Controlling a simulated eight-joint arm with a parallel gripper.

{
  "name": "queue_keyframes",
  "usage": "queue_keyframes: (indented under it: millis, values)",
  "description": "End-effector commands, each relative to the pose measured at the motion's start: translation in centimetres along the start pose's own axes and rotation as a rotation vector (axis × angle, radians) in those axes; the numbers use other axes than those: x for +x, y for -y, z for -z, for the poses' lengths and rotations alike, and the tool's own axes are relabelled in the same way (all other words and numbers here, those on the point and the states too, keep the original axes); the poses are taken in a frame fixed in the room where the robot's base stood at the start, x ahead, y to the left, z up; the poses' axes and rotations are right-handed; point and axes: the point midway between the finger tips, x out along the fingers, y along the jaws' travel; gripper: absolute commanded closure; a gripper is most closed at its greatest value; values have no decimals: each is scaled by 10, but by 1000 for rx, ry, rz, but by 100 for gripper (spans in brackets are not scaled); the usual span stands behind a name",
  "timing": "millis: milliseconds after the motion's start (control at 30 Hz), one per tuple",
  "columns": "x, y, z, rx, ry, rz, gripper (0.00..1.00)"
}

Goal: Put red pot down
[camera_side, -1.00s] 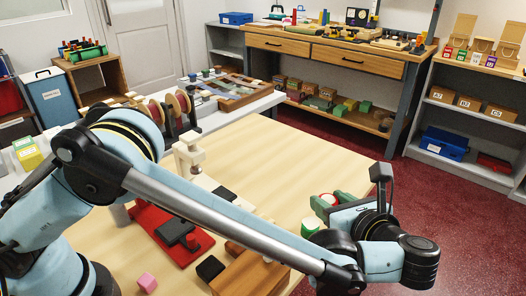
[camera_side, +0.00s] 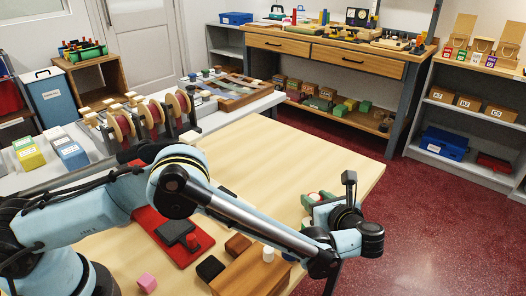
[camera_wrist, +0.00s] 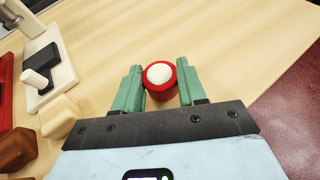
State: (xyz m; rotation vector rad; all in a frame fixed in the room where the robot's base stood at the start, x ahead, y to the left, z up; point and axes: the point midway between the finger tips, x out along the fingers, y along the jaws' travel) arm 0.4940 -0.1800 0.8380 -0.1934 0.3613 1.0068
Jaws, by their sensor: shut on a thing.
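The red pot (camera_wrist: 161,81) has a round red body and a white top. In the wrist view it sits between the two green fingers of my gripper (camera_wrist: 161,83), which is shut on it. In the side view my gripper (camera_side: 311,208) is over the right part of the pale wooden table (camera_side: 285,144), with a little of the pot (camera_side: 315,196) showing between the fingers. The pot's underside is hidden, so I cannot tell whether it touches the table.
The table beyond my gripper is clear.

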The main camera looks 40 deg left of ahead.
Motion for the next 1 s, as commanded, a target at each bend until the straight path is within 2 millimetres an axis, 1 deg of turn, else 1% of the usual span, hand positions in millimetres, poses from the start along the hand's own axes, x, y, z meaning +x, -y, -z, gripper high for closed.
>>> queue_keyframes:
  millis: [100, 433, 467, 600, 633, 900, 1000]
  values:
    - [2, 0, 5, 0, 0, 0, 89]
    - [3, 0, 7, 0, 0, 0, 89]
    - [3, 0, 8, 0, 0, 0, 58]
    - [3, 0, 7, 0, 0, 0, 36]
    - [3, 0, 7, 0, 0, 0, 34]
    - [2, 0, 7, 0, 0, 0, 34]
    - [0, 0, 4, 0, 0, 1, 34]
